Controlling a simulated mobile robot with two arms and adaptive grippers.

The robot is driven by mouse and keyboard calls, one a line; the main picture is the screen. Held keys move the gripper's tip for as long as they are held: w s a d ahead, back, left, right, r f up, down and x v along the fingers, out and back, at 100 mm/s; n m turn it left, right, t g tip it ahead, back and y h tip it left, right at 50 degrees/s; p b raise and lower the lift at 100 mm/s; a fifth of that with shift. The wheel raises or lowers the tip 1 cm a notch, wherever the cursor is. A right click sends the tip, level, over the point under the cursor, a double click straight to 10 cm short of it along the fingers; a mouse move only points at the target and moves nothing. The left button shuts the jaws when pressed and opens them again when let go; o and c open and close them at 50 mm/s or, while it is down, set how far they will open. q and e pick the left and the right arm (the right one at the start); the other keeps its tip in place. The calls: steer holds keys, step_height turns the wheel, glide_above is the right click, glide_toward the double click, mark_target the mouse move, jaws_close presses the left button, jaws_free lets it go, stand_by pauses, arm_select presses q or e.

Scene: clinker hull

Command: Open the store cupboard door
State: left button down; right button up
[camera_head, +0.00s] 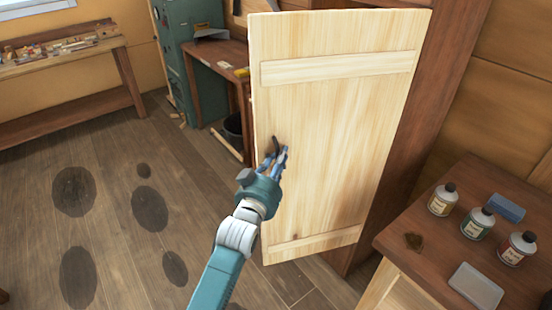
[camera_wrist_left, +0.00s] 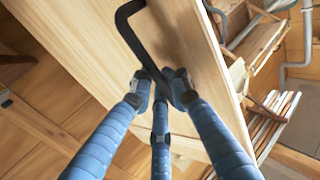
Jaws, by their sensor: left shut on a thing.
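The store cupboard door (camera_head: 335,120) is a pale wooden panel with two cross battens, standing swung out from the dark wooden frame (camera_head: 430,110) at its right. A black handle (camera_head: 276,143) sits near its left edge. My left gripper (camera_head: 275,158) is at that handle, its blue fingers shut on it. In the left wrist view the black handle (camera_wrist_left: 133,35) runs down between the fingertips (camera_wrist_left: 161,88), with the pale door (camera_wrist_left: 185,50) beside it. The inside of the cupboard is mostly hidden in the head view. My right gripper is not in view.
A wooden bench (camera_head: 480,200) at the right holds several labelled bottles, a blue block (camera_head: 506,208) and a grey tray (camera_head: 475,287). A desk (camera_head: 215,58), a green cabinet (camera_head: 180,50) and a dark bin (camera_head: 233,127) stand behind the door. The floor (camera_head: 110,200) at the left is clear, with dark stains.

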arm_select(q)
steer(key=c, duration=1.7)
jaws_free()
steer(key=shift+a, duration=0.15)
steer(key=shift+c, duration=0.2)
steer(key=v, duration=1.2)
